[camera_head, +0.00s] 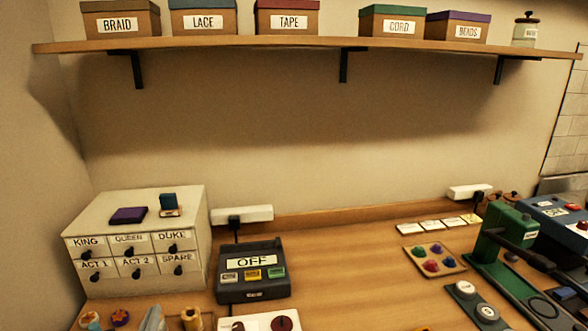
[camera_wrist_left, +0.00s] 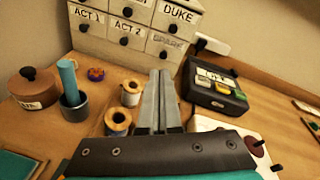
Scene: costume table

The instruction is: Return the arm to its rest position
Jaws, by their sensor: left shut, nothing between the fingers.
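My left gripper (camera_head: 153,318) shows only as grey fingertips at the bottom left edge of the head view. In the left wrist view its two long grey fingers (camera_wrist_left: 158,75) lie together, shut and empty. They point toward the white drawer cabinet (camera_wrist_left: 130,38), over the table between thread spools and a dark box. The rest of the left arm is out of the head view. My right gripper is in neither view.
The cabinet (camera_head: 140,225) stands at the left, beside the dark box reading OFF (camera_head: 252,285). Spools (camera_wrist_left: 118,120), a cup with a teal rod (camera_wrist_left: 75,108) and a brown lidded pot (camera_wrist_left: 33,90) are near the fingers. A green press (camera_head: 500,235) stands right. The table's middle (camera_head: 345,260) is clear.

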